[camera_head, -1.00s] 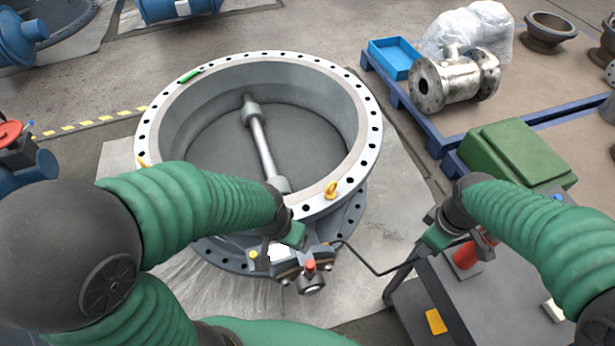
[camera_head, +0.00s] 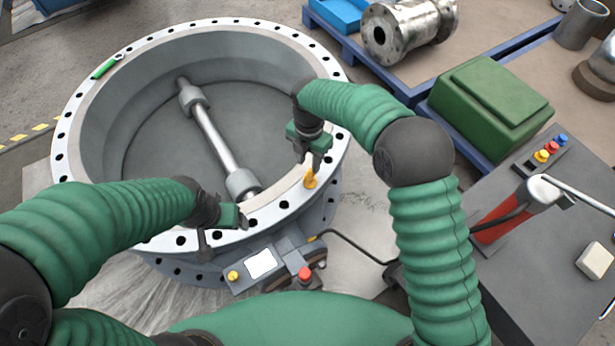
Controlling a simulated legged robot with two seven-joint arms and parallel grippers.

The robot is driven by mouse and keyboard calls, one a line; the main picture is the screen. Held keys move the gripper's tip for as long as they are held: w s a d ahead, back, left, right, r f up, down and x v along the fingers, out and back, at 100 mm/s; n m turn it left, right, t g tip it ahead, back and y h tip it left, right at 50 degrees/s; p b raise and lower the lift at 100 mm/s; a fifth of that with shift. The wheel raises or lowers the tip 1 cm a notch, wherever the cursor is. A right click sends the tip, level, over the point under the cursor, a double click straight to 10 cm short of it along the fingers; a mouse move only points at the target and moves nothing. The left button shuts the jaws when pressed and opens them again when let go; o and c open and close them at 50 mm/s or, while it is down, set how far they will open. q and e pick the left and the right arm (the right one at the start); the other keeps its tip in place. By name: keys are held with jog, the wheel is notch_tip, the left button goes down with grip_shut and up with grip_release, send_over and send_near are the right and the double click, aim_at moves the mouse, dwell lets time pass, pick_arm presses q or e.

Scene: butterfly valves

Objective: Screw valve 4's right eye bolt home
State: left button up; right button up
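The big round valve (camera_head: 74,150) has a pale flange ring with dark bolt holes and a grey disc inside. Its yellow right eye bolt (camera_head: 310,181) stands on the front right of the flange. My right gripper (camera_head: 315,158) points down directly over this eye bolt, with its fingers at the bolt's upper part. Whether they are closed on it is too small to tell. My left gripper (camera_head: 222,232) is over the front flange, left of the eye bolt; its finger opening is not clear. The left eye bolt does not show.
A green tool (camera_head: 106,67) lies on the flange's far left. A control box with a red button (camera_head: 305,273) sits below the front rim. At right are a grey cart (camera_head: 520,285) with a red-and-white tool, and a green case (camera_head: 490,105).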

aim_at(308, 172)
notch_tip(308, 172, down, 7)
jog(key=shift+s+a+f+b, duration=0.1)
jog(key=shift+a+b, duration=0.05)
jog(key=shift+b, duration=0.7)
jog(key=shift+f, duration=0.25)
jog(key=shift+r, duration=0.1)
jog(key=c, duration=0.5)
grip_shut()
